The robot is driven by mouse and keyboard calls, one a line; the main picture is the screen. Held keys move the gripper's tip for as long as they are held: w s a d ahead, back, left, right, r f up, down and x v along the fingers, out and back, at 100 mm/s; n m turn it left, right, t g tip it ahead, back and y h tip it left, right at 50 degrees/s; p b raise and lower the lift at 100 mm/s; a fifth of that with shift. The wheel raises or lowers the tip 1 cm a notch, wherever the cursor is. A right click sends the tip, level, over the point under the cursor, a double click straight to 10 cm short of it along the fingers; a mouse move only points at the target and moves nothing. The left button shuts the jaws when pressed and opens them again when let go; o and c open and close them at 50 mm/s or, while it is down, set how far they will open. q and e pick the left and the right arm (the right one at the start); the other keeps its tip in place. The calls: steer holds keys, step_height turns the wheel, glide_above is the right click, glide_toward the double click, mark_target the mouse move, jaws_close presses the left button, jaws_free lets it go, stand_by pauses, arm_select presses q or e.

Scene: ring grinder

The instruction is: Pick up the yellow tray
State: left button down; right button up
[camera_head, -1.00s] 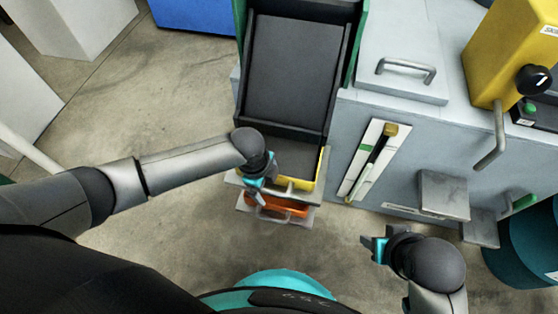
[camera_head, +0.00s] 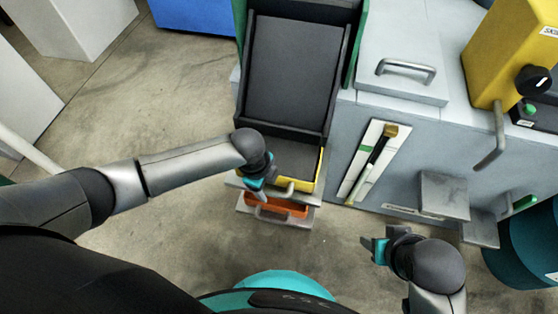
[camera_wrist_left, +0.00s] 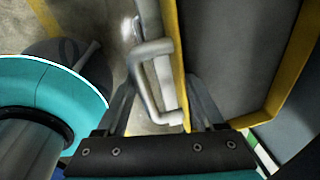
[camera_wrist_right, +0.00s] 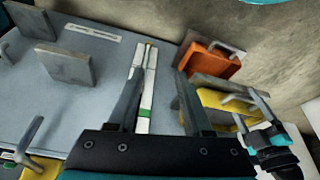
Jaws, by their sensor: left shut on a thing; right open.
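The yellow tray (camera_head: 320,172) sits at the foot of the dark sloping chute, its dark floor partly hidden by my left wrist. My left gripper (camera_head: 268,186) is at its front side, shut on its grey metal handle. In the left wrist view the handle (camera_wrist_left: 150,62) runs between the two fingers, beside the tray's yellow rim (camera_wrist_left: 181,70). The tray (camera_wrist_right: 218,104) also shows in the right wrist view, with the left gripper beside it. My right gripper (camera_head: 376,248) is open and empty, well to the right of the tray.
An orange tray (camera_head: 278,208) with its own handle is just below the yellow one. Concrete floor (camera_head: 160,230) lies open at the left.

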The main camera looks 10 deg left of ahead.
arm_select(q)
steer(key=shift+w+r, duration=0.1)
steer(key=shift+w, duration=0.05)
steer(key=shift+r, duration=0.1)
stand_by(0.4)
steer(key=shift+r, duration=0.1)
steer(key=shift+r+p, duration=0.2)
steer(key=shift+p, duration=0.35)
step_height(320, 180, up, 7)
steer(key=p, duration=0.5)
steer(key=s+p, duration=0.5)
steer(key=s, duration=1.5)
steer(key=shift+a+f+p, duration=0.25)
steer(key=shift+f+p, duration=0.1)
steer(key=shift+f, duration=0.05)
arm_select(e)
steer(key=s+d+f+g, duration=0.1)
steer(key=s+d+f, duration=0.2)
steer(key=s+f, duration=0.3)
steer(key=s+d+f+g, duration=0.1)
steer(key=s+d+f, duration=0.3)
steer(key=f, duration=0.9)
steer(key=shift+s+h, duration=0.4)
steer(key=shift+s, duration=0.6)
